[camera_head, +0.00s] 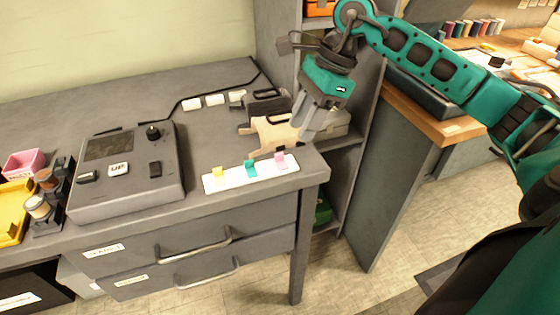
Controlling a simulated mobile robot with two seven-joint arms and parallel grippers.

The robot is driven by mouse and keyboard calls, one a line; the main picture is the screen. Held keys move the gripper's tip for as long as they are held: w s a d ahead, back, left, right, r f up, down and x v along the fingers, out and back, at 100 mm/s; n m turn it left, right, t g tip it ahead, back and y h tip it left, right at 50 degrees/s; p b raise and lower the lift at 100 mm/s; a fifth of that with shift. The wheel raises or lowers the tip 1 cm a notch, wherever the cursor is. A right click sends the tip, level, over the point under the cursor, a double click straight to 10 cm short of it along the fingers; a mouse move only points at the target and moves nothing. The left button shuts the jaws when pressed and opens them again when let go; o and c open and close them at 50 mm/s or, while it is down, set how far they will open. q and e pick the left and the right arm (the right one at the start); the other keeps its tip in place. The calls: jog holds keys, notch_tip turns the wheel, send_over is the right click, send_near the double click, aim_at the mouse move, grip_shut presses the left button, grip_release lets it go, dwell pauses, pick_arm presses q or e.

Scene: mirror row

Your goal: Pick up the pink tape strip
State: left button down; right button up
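The pink tape strip (281,160) is the rightmost of three small coloured strips on a white card (232,179). The card lies at the front right edge of the grey desk, and the strip stands up a little from it. My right gripper (302,129) hangs above and behind the strip, its fingers pointing down and apart from it. A gap shows between the fingers, and they hold nothing that I can see. My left gripper is not in view.
A yellow strip (218,173) and a teal strip (250,168) share the card. A tan object (272,134) lies close behind it. A grey console (128,168) stands to the left. A shelf unit (345,165) rises right of the desk.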

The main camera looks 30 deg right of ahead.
aim_at(283, 155)
jog(key=x, duration=0.2)
jog(key=a+x, duration=0.1)
jog(key=x, duration=0.2)
jog(key=shift+w+a+f+b, duration=0.1)
jog(key=shift+w+a+b, duration=0.05)
jog(key=shift+b, duration=0.25)
grip_shut()
